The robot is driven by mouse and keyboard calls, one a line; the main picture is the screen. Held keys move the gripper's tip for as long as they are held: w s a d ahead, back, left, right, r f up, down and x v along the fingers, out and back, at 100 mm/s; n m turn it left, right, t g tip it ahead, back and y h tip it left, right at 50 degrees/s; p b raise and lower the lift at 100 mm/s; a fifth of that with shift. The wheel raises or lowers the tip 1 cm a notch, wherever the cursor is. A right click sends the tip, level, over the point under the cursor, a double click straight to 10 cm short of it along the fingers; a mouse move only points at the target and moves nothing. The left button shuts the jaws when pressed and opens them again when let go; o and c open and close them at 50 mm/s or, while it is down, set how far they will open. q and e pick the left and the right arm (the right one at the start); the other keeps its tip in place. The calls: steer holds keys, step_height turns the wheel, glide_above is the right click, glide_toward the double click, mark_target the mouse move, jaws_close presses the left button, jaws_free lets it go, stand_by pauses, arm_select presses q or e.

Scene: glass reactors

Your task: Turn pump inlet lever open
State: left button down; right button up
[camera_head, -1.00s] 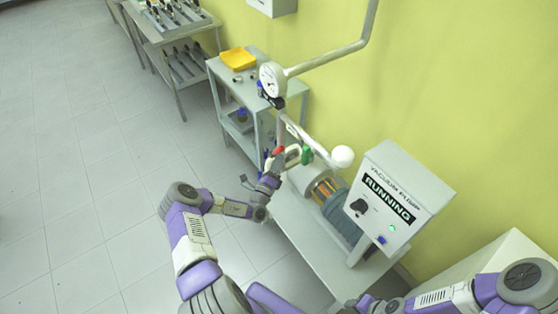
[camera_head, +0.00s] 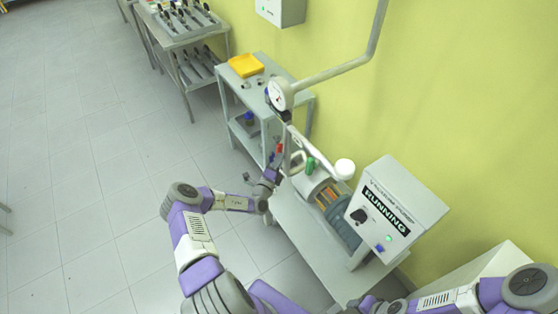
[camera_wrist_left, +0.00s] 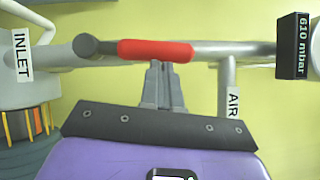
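The pump inlet lever has a red grip (camera_wrist_left: 155,50), which lies level along the grey pipe in the left wrist view. Its round grey pivot (camera_wrist_left: 88,45) is at the grip's left end, near the INLET label (camera_wrist_left: 21,53). In the head view the red grip (camera_head: 279,148) is small, at the pump's left end. My left gripper (camera_wrist_left: 162,70) has its two fingers together, just below the grip. The tips meet its lower edge in the picture; contact is unclear. My left gripper also shows in the head view (camera_head: 274,164). My right gripper (camera_head: 362,303) is partly visible at the bottom edge, its fingers unclear.
The vacuum pump box (camera_head: 395,210) reads RUNNING with a green light. A green handle (camera_head: 311,165) and white ball (camera_head: 345,169) are beside the red grip. A gauge (camera_head: 280,94) stands above. The display (camera_wrist_left: 294,45) reads 610 mbar. Floor at left is clear.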

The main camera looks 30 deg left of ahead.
arm_select(q)
steer(key=shift+d+r, duration=0.1)
steer(key=shift+d, duration=0.05)
steer(key=d+p+v, duration=0.2)
steer(key=v, duration=1.1)
steer(key=shift+w+d, duration=0.3)
steer(key=shift+r, duration=0.15)
